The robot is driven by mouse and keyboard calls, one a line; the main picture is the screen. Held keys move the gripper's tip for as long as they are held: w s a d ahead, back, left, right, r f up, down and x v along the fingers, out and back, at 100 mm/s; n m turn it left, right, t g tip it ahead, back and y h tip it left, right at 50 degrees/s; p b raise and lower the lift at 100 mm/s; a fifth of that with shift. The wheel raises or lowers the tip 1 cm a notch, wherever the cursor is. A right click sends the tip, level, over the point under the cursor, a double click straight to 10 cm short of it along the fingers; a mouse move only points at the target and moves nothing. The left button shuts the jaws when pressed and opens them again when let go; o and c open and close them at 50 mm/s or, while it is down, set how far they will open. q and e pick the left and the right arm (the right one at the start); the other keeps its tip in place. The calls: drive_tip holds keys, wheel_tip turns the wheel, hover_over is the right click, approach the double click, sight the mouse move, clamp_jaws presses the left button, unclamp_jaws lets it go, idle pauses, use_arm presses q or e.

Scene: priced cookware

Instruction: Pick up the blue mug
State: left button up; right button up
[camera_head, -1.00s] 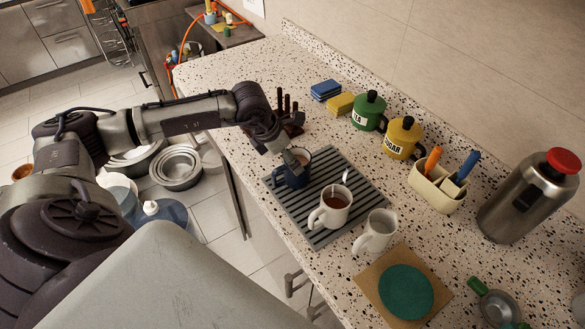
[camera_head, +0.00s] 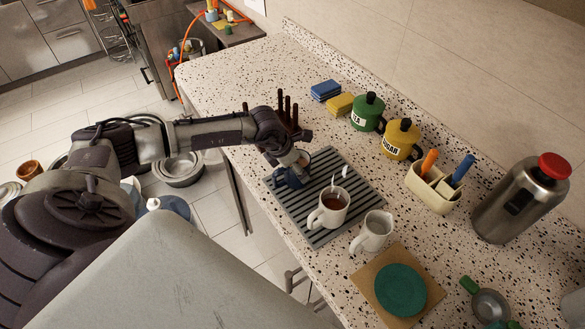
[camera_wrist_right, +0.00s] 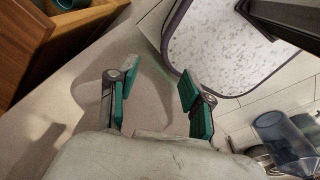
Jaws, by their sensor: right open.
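The blue mug (camera_head: 285,181) is at the back left of the grey ribbed mat (camera_head: 343,234) in the head view, largely covered by my left gripper. My left gripper (camera_head: 297,160) is right at the mug, coming from above and the left. Its fingers overlap the mug, so I cannot tell whether they are closed on it or whether the mug is lifted. My right gripper (camera_wrist_right: 158,85) shows only in the right wrist view, with its green-padded fingers apart and nothing between them.
A white mug of brown drink (camera_head: 329,212) stands on the mat close by. Green and yellow canisters (camera_head: 402,140), a utensil holder (camera_head: 432,192) and a steel flask (camera_head: 517,205) line the back.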

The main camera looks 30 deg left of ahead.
use_arm(q)
drive_tip(key=c, duration=0.8)
drive_tip(key=shift+w, duration=0.1)
drive_tip(key=c, duration=0.3)
use_arm(e)
drive_tip(key=shift+w, duration=0.45)
drive_tip(key=shift+a, duration=0.1)
use_arm(q)
drive_tip(key=shift+r, duration=0.15)
